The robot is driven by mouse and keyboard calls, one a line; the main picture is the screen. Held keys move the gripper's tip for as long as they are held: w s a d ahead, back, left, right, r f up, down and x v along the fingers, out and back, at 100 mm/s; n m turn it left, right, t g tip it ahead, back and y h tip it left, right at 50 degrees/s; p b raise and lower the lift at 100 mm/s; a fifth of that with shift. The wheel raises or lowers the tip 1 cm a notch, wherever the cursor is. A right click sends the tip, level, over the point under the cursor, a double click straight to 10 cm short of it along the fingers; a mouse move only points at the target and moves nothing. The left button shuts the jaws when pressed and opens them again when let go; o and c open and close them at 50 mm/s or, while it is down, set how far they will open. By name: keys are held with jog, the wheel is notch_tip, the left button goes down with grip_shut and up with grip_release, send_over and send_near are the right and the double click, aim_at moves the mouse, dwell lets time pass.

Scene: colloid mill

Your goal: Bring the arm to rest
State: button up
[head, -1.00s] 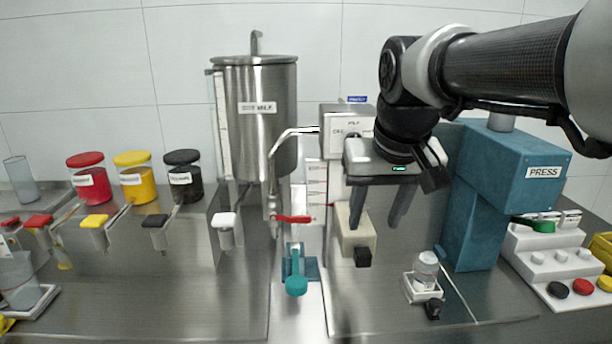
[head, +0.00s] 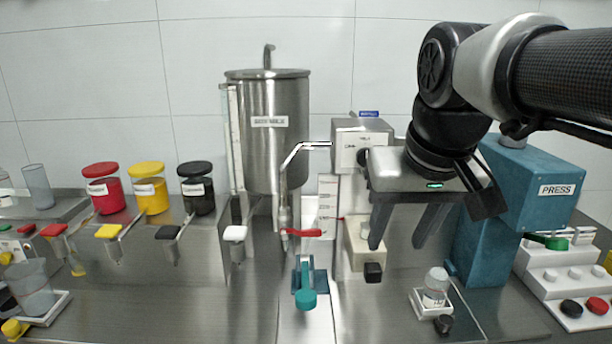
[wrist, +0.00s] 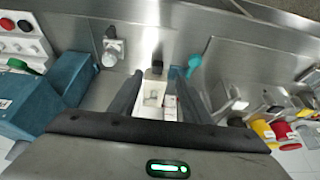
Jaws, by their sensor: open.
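My gripper (head: 402,240) hangs in the air in the head view, fingers pointing down, in front of the colloid mill (head: 362,150) and left of the blue press (head: 530,180). Its two dark fingers are apart with nothing between them; they also show spread in the wrist view (wrist: 170,85). My gripper hides part of the mill's right side and the wall behind.
A small capped jar (head: 435,285) sits on a white stand at the right. Red, yellow and black canisters (head: 150,195) line the left. Front steel worktop is mostly clear.

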jog(key=s+f, duration=0.9)
jog(key=f, duration=0.1)
notch_tip(320, 180, up, 15)
jog(key=p, duration=1.4)
jog(key=shift+w+f+t+p, duration=0.15)
jog(key=shift+t+p, duration=0.15)
jog(key=shift+t, duration=0.1)
